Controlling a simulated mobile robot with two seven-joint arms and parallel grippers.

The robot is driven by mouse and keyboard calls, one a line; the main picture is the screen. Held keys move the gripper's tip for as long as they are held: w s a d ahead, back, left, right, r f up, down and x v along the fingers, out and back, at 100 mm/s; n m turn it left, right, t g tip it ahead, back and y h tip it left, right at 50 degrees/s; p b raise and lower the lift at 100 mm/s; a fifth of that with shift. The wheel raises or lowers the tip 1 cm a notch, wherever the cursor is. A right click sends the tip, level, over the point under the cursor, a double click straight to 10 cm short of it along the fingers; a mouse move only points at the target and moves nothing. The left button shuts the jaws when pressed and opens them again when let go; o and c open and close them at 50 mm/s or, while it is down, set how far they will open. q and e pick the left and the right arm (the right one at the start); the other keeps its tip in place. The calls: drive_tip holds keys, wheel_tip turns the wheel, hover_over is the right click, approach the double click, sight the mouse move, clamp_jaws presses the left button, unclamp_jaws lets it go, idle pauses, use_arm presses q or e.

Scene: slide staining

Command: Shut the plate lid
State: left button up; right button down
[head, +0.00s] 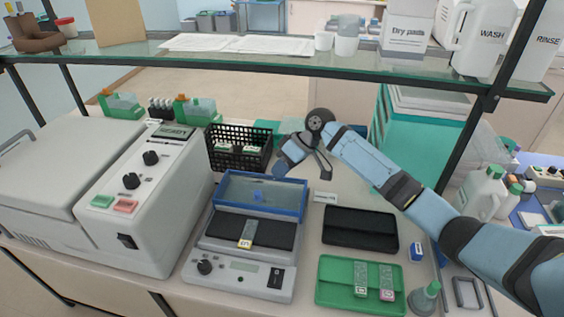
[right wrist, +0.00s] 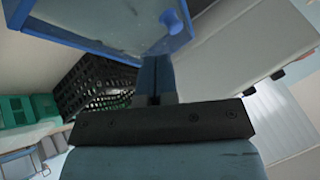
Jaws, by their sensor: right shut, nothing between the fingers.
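The plate lid (head: 262,198) is a clear panel in a blue frame with a small blue knob, standing tilted open at the back of the grey hot plate (head: 240,276). A slide (head: 247,234) lies on the dark heating surface in front of it. My right gripper (head: 279,171) is shut and empty behind the lid's upper edge. In the right wrist view the lid (right wrist: 95,40) fills the top, with the shut fingers (right wrist: 155,70) close below its frame. I cannot tell whether they touch it. My left gripper is not in view.
A black wire basket (head: 237,149) stands behind the lid. A large white machine (head: 176,195) stands to the left. A black tray (head: 360,229) and a green tray (head: 333,293) with slides lie to the right. A glass shelf (head: 270,66) spans above.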

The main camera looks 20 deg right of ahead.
sight(268, 193)
drive_tip(key=x, duration=0.6)
drive_tip(key=shift+p, duration=0.3)
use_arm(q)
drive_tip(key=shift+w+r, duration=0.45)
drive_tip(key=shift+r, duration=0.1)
use_arm(e)
drive_tip(key=shift+w, duration=0.1)
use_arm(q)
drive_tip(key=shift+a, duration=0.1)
